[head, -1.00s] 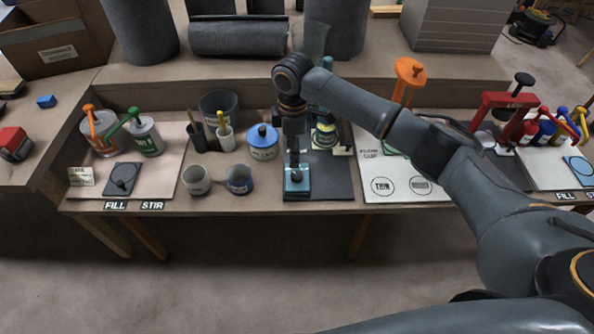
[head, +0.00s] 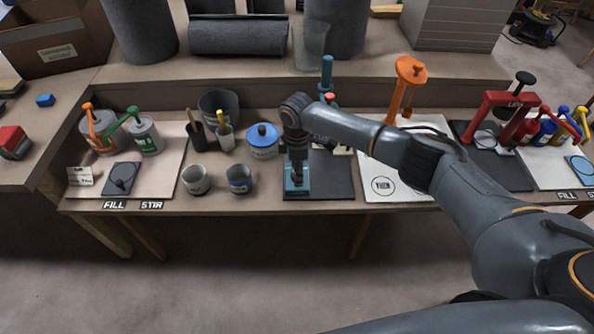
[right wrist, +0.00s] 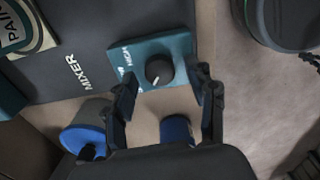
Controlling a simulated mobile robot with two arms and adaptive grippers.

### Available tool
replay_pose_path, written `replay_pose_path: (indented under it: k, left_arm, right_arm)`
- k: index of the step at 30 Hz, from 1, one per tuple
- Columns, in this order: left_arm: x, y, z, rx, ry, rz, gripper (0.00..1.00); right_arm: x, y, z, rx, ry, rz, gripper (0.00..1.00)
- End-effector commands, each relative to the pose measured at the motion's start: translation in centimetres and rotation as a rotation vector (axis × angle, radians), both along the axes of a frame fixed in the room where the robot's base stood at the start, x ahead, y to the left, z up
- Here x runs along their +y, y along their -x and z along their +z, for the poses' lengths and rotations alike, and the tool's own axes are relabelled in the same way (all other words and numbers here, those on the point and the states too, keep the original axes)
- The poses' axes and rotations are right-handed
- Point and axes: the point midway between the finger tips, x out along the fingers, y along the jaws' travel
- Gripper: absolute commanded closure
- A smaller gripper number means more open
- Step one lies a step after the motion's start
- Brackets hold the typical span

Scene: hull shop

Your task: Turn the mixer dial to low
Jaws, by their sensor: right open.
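The mixer's teal base (head: 297,190) sits at the front edge of a dark mat on the bench. In the right wrist view its teal panel (right wrist: 183,45) carries a round black dial (right wrist: 159,68) with a white pointer line toward the picture's lower side. The gripper (head: 297,166) partly hides the base in the head view. My left gripper is not in view.
An orange-handled press (head: 405,85) stands to the right. The floor in front of the bench is clear.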

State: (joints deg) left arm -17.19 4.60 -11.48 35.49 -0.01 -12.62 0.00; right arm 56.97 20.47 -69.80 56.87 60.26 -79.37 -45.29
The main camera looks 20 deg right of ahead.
Motion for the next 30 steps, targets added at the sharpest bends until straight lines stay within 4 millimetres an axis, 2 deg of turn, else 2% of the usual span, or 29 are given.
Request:
replay_pose_path:
  k: [11,19,30]
  left_arm:
    - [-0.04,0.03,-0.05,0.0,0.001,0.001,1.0]
    - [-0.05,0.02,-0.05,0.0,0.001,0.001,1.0]
    - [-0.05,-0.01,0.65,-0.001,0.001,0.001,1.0]
  right_arm:
    - [-0.02,-0.03,-0.59,-0.001,-0.001,-0.001,0.44]
    - [-0.02,-0.03,-0.57,-0.001,0.0,-0.001,0.99]
    - [0.03,-0.01,-0.37,0.0,-0.001,-0.053,0.99]
